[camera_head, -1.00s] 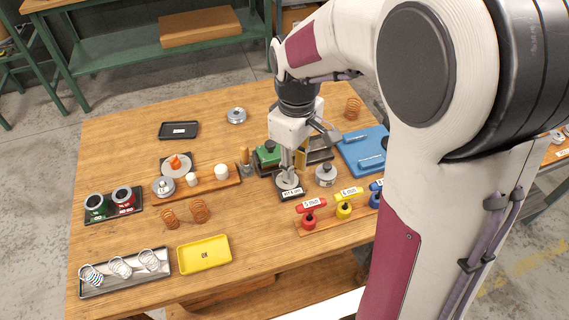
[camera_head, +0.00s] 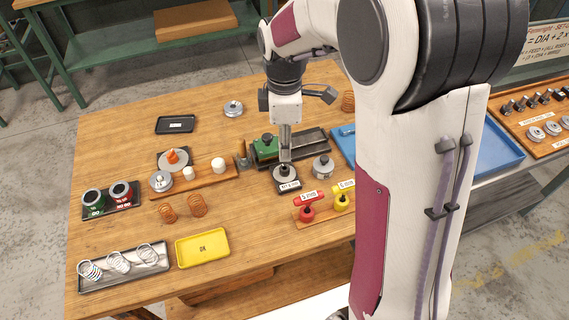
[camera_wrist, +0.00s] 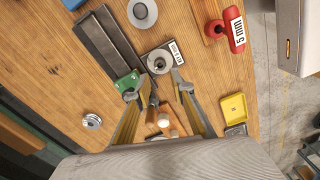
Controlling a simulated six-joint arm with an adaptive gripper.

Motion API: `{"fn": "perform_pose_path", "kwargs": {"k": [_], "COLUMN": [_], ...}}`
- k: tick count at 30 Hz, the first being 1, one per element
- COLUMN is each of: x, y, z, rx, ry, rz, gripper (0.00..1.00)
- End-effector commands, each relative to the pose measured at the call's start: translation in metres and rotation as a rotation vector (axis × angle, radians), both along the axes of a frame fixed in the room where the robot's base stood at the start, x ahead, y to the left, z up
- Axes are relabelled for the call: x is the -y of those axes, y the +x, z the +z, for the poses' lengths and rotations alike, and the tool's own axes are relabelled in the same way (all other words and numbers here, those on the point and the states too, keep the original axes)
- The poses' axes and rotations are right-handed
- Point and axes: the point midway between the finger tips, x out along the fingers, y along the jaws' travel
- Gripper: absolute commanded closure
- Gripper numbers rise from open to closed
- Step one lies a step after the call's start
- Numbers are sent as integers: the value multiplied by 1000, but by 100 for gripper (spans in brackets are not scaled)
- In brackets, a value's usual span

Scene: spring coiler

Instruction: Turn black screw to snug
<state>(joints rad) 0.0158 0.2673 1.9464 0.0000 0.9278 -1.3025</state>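A green block (camera_head: 265,149) with a small black knob (camera_head: 267,137) on top stands on the dark coiler base (camera_head: 310,143). The knob is the only black screw-like part I can make out. In the wrist view the green block (camera_wrist: 128,82) is by the left fingertip, which partly overlaps the knob. My gripper (camera_head: 285,157) points straight down, just right of the block and above a labelled grey disc (camera_head: 284,173). In the wrist view my gripper (camera_wrist: 157,88) has its fingers apart with nothing held. The grey disc (camera_wrist: 158,62) lies just beyond the fingertips.
A brass-coloured post (camera_head: 241,153) and a wooden rack (camera_head: 205,180) with white knobs stand left. Another grey disc (camera_head: 322,166) and red (camera_head: 307,209) and yellow (camera_head: 341,200) handled tools are right. The yellow tray (camera_head: 203,249) is at the front.

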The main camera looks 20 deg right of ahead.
Motion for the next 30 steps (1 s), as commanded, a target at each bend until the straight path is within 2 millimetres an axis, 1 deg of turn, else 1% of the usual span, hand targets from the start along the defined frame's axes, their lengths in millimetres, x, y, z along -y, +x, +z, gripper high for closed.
{"fn": "perform_pose_path", "kwargs": {"k": [6,11,17,24,30], "x": [0,0,0,0,0], "y": [0,0,-1,-1,-1], "z": [-2,-9,-28,-56,-73], "rx": [-1,-1,-3,-2,-1], "ry": [0,0,0,0,-1], "rz": [-1,-2,-2,-3,-3], "gripper": [76,76,76,76,76]}}
